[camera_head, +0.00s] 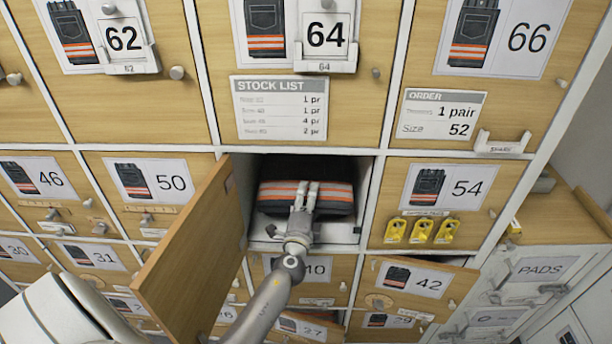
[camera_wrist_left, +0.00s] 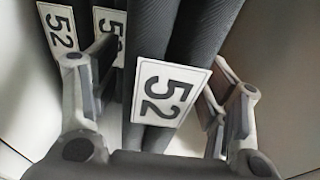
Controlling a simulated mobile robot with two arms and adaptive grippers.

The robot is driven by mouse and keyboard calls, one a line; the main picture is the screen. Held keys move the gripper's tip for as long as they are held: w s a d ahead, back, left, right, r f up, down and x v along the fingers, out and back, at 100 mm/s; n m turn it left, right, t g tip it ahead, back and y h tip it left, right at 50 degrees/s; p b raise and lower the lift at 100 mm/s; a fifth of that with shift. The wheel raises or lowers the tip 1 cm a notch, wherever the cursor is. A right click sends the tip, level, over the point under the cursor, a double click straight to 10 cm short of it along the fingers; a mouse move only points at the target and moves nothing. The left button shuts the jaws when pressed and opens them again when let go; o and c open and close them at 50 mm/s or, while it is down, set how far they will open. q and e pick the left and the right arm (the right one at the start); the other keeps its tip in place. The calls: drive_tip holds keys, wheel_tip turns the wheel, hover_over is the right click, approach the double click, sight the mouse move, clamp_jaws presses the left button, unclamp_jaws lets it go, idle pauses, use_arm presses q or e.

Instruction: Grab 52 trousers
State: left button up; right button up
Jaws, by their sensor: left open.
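Dark folded trousers with orange and pale bands (camera_head: 335,192) lie in the open middle compartment in the head view. In the left wrist view, several dark rolls carry white tags reading 52; the nearest pair of trousers (camera_wrist_left: 185,60) has its tag (camera_wrist_left: 168,93) facing me. My left gripper (camera_head: 306,188) reaches into the compartment in front of the trousers. In the left wrist view its open fingers (camera_wrist_left: 160,72) stand to either side of the nearest tagged trousers, with nothing clamped between them. Contact with the fingers cannot be told. My right gripper is not in view.
The open wooden door (camera_head: 190,255) swings out to the left of the compartment, close to my left arm. An order card (camera_head: 438,115) reads 1 pair, size 52. Yellow tags (camera_head: 421,231) hang on the door marked 54 to the right.

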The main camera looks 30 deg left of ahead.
use_arm(q)
drive_tip(key=shift+w+a+f, duration=0.1)
drive_tip(key=shift+w+a, duration=0.1)
drive_tip(key=shift+w, duration=0.4)
clamp_jaws()
